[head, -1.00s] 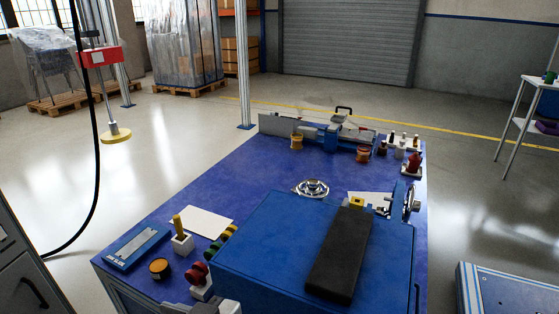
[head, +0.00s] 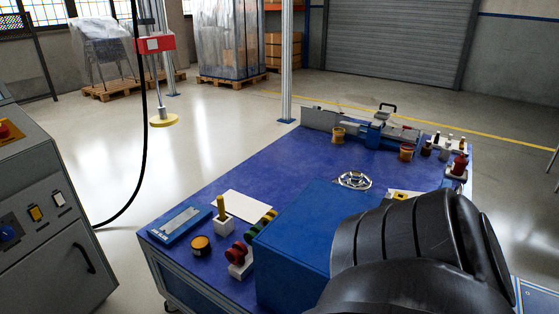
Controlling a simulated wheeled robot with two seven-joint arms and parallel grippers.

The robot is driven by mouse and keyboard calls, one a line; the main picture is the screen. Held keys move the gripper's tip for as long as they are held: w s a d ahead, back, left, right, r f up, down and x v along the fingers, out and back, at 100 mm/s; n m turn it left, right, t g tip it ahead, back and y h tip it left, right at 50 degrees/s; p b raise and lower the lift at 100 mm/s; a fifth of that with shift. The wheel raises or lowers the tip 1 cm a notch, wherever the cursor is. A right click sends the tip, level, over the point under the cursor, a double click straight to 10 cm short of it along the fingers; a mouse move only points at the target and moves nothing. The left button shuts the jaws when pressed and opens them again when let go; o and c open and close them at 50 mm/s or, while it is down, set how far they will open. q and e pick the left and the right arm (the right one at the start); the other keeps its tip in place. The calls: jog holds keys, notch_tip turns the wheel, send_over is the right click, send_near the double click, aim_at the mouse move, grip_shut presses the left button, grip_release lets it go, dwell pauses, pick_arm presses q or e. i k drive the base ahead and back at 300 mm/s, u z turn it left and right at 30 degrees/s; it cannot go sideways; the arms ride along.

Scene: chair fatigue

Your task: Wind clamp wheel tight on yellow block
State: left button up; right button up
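A small yellow block (head: 401,195) shows in the head view just above a black rounded part of my arm, beside the blue box. A silver spoked handwheel (head: 354,180) lies flat at the far edge of the blue box (head: 300,235). The upright silver wheel to the right of the yellow block is hidden behind my arm. Whether anything touches the yellow block cannot be told. Neither of my grippers is in view.
The blue bench top (head: 240,175) holds a white sheet (head: 246,206), a blue tray (head: 180,226), an orange-topped pot (head: 200,244) and red and green knobs. A measuring bench (head: 375,132) stands at the back. A grey control cabinet (head: 40,220) stands left.

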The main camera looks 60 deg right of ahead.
aim_at(355, 181)
jog(key=u, duration=0.15)
jog(key=i, duration=1.2)
jog(key=z, duration=2.05)
